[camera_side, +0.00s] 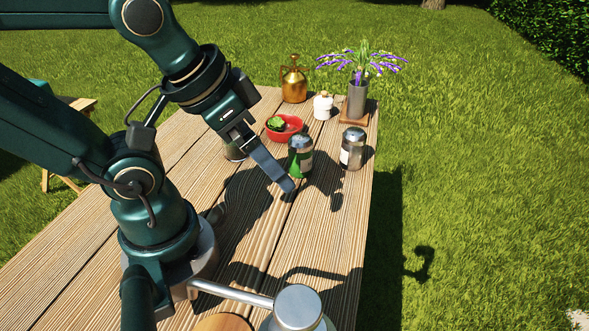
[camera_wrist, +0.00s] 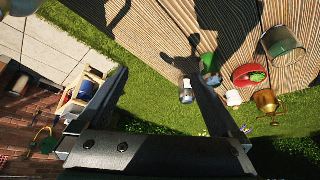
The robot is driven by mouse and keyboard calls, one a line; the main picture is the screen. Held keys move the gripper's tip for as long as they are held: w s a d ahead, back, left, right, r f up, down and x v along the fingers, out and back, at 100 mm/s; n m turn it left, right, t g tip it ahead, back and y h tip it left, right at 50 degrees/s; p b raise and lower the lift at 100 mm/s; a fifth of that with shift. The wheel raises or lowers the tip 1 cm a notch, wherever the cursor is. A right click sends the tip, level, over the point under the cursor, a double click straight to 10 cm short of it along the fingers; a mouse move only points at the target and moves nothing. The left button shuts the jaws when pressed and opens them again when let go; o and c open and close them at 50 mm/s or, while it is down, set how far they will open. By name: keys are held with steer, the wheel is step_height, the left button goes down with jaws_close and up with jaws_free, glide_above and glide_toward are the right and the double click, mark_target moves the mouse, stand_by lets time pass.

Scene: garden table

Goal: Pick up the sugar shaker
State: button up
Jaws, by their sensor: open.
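Two metal-lidded shakers stand upright on the wooden table (camera_side: 255,235). The one with pale contents (camera_side: 352,150) looks like the sugar shaker and stands near the table's right edge; it shows in the wrist view (camera_wrist: 187,92) beside one finger. The green shaker (camera_side: 300,158) stands to its left in the side view. In the wrist view the green shaker (camera_wrist: 208,64) is partly hidden behind the same finger. My gripper (camera_side: 287,182) is open and empty, in front of the green shaker in the side view. Its fingers are spread wide in the wrist view (camera_wrist: 157,74).
A red bowl (camera_side: 284,127) with greens, a brass jug (camera_side: 293,84), a white pot (camera_side: 322,107) and a vase of purple flowers (camera_side: 357,98) stand behind the shakers. A metal-topped object (camera_side: 297,306) is at the front. Lawn (camera_side: 480,200) lies beyond the right edge.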

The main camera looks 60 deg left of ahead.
steer(key=w+a+r+m+y, duration=0.2)
steer(key=w+a+m+y, duration=0.3)
steer(key=a+m, duration=0.3)
steer(key=m+t+y, duration=0.1)
steer(key=m+y, duration=0.5)
steer(key=m, duration=0.7)
glide_above(355, 144)
steer(key=s+a, duration=0.2)
steer(key=a, duration=0.2)
step_height(355, 144, down, 4)
steer(key=w+f, duration=0.1)
steer(key=w+d+f+m+t, duration=0.1)
steer(key=f, duration=0.1)
steer(key=w+d+f+m, duration=0.1)
steer(key=shift+f+t, duration=0.3)
steer(key=f+m, duration=0.1)
steer(key=f, duration=0.1)
steer(key=d+f+m, duration=0.1)
steer(key=f, duration=0.1)
steer(key=shift+s+d+f, duration=0.1)
steer(key=shift+s+f, duration=0.1)
steer(key=shift+f, duration=0.25)
steer(key=shift+x, duration=2.4)
